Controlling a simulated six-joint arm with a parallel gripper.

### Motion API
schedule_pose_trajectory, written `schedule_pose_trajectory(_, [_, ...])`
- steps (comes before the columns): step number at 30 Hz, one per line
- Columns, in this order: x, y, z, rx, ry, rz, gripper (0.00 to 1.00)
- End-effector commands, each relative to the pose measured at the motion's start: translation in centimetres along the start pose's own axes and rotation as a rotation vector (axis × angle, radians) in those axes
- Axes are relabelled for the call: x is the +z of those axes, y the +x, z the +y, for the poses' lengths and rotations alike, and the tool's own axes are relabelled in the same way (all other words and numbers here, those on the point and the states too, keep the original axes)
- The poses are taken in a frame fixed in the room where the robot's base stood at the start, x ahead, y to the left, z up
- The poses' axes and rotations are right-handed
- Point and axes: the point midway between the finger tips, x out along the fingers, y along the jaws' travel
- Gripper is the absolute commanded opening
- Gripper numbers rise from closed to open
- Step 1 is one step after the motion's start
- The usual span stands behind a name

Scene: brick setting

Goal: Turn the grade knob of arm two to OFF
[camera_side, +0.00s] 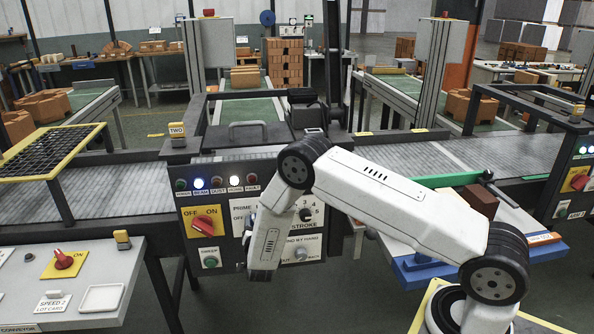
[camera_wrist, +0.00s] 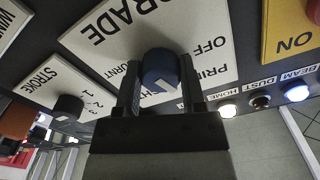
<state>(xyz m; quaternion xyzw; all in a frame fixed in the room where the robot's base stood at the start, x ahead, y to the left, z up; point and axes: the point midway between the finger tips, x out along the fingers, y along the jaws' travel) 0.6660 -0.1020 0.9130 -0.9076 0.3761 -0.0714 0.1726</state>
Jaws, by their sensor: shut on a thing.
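The grade knob (camera_wrist: 160,63) is a dark blue round knob on a white plate (camera_wrist: 100,35) marked GRADE, seen upside down in the wrist view. OFF and PRIME are printed to its right, BURNT to its left. Its white mark faces down and slightly left in the picture, away from OFF; the label there is partly covered. My gripper (camera_wrist: 160,84) is shut on the knob, one finger at each side. In the side view my white wrist link covers the knob and fingers; the panel (camera_side: 222,222) below the TWO sign (camera_side: 177,130) shows around it.
A stroke knob (camera_wrist: 68,106) sits left of the grade plate in the wrist view. Indicator lamps (camera_wrist: 262,101) lie to the right. The side view shows a red switch (camera_side: 205,225) on a yellow plate left of my wrist and a conveyor (camera_side: 110,190) further left.

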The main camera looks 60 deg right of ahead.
Motion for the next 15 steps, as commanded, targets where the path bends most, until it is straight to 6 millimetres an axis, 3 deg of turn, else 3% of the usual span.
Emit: schedule_pose_trajectory(15, [-0.02, -0.03, 0.11, -0.001, -0.49, 0.0, 0.0])
